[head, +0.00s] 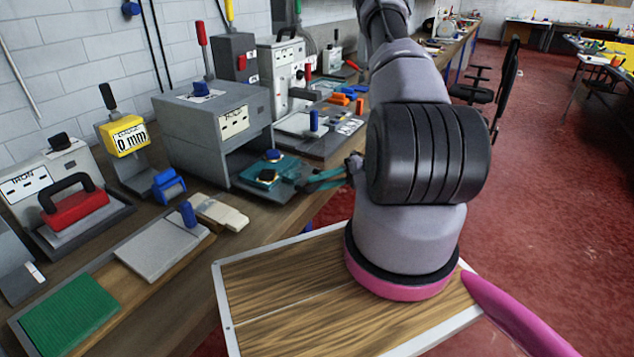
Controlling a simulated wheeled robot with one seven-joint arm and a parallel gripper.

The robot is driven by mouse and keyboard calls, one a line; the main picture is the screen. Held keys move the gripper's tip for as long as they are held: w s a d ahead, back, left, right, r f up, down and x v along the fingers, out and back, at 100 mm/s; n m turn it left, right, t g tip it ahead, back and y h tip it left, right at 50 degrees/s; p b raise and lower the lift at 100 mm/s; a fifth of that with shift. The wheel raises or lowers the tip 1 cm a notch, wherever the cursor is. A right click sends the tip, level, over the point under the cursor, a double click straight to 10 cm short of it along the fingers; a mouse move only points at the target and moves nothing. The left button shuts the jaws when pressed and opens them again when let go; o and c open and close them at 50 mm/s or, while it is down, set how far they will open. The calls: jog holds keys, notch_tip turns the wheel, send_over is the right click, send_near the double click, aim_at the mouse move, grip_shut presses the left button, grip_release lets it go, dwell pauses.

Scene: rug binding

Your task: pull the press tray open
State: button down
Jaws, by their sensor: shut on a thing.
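The press (212,135) is a grey box with a label on its front, standing on the bench left of the middle. The exact grip is small and hard to make out. The tray's inner end is hidden inside the press.
A board with a grey plate (155,248) lies in front. Other machines stand behind. Red floor (545,190) is open at right.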

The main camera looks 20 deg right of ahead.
jog(key=c, duration=0.8)
grip_release()
jog(key=shift+o, duration=0.2)
jog(key=shift+d, duration=0.1)
jog(key=v, duration=1)
jog(key=shift+d, duration=0.35)
jog(key=shift+s, duration=0.1)
